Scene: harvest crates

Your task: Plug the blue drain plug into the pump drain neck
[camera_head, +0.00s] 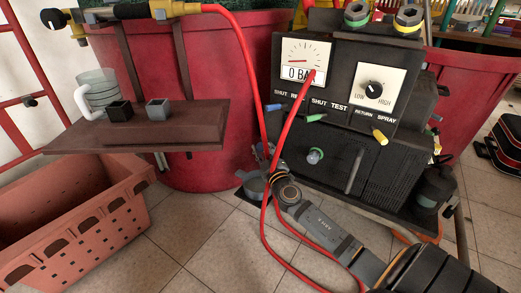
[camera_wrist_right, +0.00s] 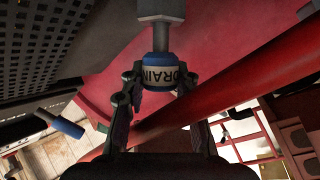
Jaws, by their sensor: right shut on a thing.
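My right gripper (camera_head: 265,160) is low in front of the red drum, beside the pump (camera_head: 335,165), partly behind the red hose. In the right wrist view its fingers (camera_wrist_right: 159,88) are shut on the blue drain plug (camera_wrist_right: 158,73), which has a white band reading DRAIN. A grey faceted piece (camera_wrist_right: 161,10) lines up with the plug's far end; I cannot tell whether it belongs to the plug. A grey-blue round fitting (camera_head: 315,156) is on the pump's front; I cannot tell whether it is the drain neck.
The red hose (camera_head: 288,130) hangs before the pump and crosses my right arm; it also runs behind the fingers (camera_wrist_right: 235,95). A brown shelf (camera_head: 180,125) holds a jug (camera_head: 97,88) and small blocks. An orange crate (camera_head: 90,220) stands left. Bare tiles lie between.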

